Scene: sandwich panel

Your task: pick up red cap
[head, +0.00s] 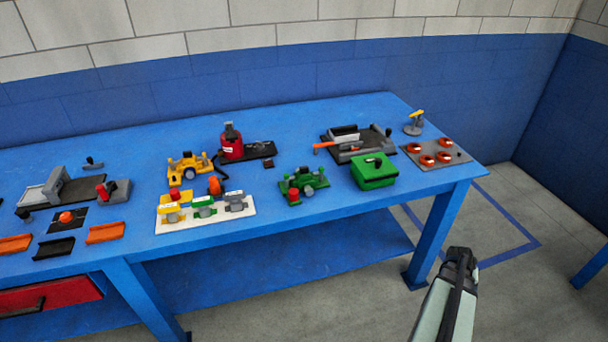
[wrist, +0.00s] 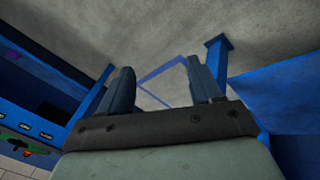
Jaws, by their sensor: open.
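Several small red parts could be the red cap, and I cannot tell which it is. One red piece (head: 174,197) sits on top of the yellow unit on the white panel (head: 245,212). A red cylinder (head: 293,196) stands at the front of the green device (head: 303,181). A red bottle (head: 231,147) with a dark top stands behind. My gripper (head: 462,257) is off the table's right front side, over the floor, far from these parts. In the wrist view my gripper (wrist: 160,88) is open, with nothing between its fingers.
The blue table (head: 350,205) has clear front-right surface. A green box (head: 374,171), a grey tray unit (head: 352,143) and a grey plate with red rings (head: 437,154) stand at the right. A yellow device (head: 188,169) and orange pieces (head: 105,233) lie left. A table leg (head: 435,235) is near my gripper.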

